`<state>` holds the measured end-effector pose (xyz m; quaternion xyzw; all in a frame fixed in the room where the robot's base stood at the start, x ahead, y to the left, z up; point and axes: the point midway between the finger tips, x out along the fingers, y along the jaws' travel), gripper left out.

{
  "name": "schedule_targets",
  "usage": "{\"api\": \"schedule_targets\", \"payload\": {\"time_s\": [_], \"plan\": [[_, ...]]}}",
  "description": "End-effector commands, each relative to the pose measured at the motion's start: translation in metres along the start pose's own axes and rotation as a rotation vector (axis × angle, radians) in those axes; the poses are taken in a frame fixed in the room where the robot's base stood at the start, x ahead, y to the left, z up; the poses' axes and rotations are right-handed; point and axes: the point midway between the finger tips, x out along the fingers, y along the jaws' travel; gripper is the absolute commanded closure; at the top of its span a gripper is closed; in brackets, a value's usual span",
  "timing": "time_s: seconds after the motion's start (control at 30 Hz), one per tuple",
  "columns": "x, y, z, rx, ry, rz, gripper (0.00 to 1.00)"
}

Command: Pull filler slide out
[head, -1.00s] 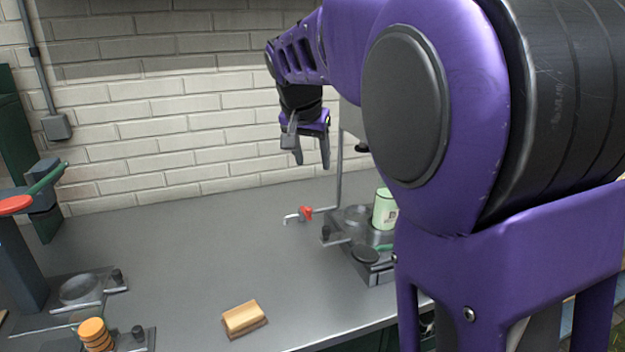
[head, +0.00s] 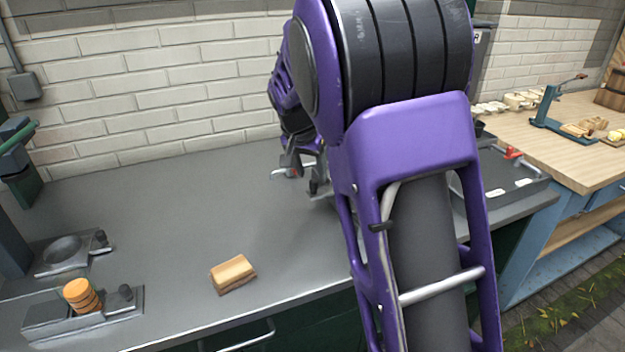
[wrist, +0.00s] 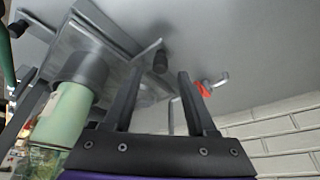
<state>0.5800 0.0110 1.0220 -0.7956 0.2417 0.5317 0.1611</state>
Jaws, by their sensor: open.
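In the wrist view, a grey metal filler unit (wrist: 95,35) stands on the worktop, with a slide knob (wrist: 161,60), black and round, at its edge. The knob appears between the fingertips of my gripper (wrist: 159,76), beyond them; I see no contact. My gripper is open and empty. In the head view my gripper (head: 304,178) is low over the worktop, partly behind my arm. My arm hides most of the filler unit there.
A red-handled tap (wrist: 203,89) is close to the right finger in the wrist view. Brick wall (head: 150,90) stands behind. On the worktop (head: 190,200) lie a wooden block (head: 233,274) and, at left, a knobbed fixture (head: 85,318) with an orange stack (head: 82,295).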

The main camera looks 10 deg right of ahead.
Motion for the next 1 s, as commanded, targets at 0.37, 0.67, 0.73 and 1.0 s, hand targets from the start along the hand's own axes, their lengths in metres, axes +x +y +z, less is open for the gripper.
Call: {"api": "schedule_targets", "payload": {"time_s": [0.37,0.67,0.73,1.0], "plan": [[0.030,0.000,0.000,0.000,0.000,-0.001,0.43],[0.030,0.000,0.000,0.000,0.000,-0.001,0.59],[0.030,0.000,0.000,0.000,0.000,-0.001,0.72],[0.030,0.000,0.000,0.000,0.001,-0.001,1.00]]}}
